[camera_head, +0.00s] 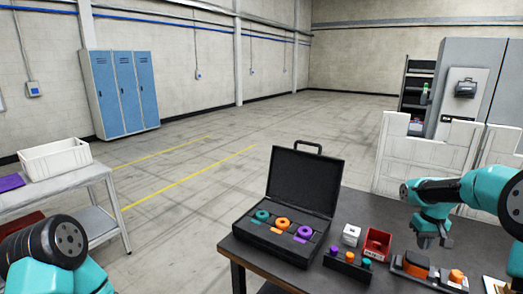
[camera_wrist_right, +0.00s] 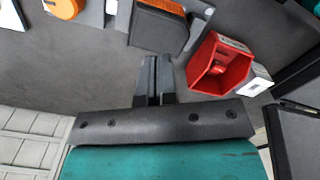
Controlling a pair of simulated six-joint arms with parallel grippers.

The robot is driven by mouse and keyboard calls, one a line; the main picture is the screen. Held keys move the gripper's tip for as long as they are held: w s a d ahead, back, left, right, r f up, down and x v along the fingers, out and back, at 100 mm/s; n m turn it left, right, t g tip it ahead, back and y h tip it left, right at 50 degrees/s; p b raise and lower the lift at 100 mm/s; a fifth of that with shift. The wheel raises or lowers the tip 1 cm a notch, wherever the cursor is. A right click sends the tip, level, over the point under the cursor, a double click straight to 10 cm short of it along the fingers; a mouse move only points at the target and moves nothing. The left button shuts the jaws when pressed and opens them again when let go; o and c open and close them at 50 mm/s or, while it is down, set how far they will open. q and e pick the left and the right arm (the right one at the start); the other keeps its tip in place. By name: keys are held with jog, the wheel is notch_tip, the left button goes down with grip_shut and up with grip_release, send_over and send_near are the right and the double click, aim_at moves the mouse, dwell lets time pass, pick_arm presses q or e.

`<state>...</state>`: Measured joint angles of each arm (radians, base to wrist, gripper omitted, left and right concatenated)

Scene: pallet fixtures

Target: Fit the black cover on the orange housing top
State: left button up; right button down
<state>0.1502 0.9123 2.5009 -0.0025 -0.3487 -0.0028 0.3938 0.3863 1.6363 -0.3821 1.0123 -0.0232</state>
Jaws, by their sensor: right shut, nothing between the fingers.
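The orange housing (camera_head: 416,261) sits in a dark fixture on the table, right of the red bin; its ribbed orange face shows at the top edge of the right wrist view (camera_wrist_right: 168,6). A black block-like piece, apparently the black cover (camera_wrist_right: 157,30), is right against the orange part; I cannot tell whether it is seated on it. My right gripper (camera_head: 435,241) is above the table near the housing. In the right wrist view its fingers (camera_wrist_right: 155,68) are shut together, empty, and apart from the black piece. My left arm shows at lower left, its gripper out of frame.
The red bin (camera_head: 377,243) and a small white box (camera_head: 351,235) stand left of the housing. A black block with purple and orange knobs (camera_head: 347,265) is in front. An open black case (camera_head: 275,248) holds coloured rings. A round orange part (camera_head: 456,276) lies right.

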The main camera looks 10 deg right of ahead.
jog(key=shift+r, duration=1.3)
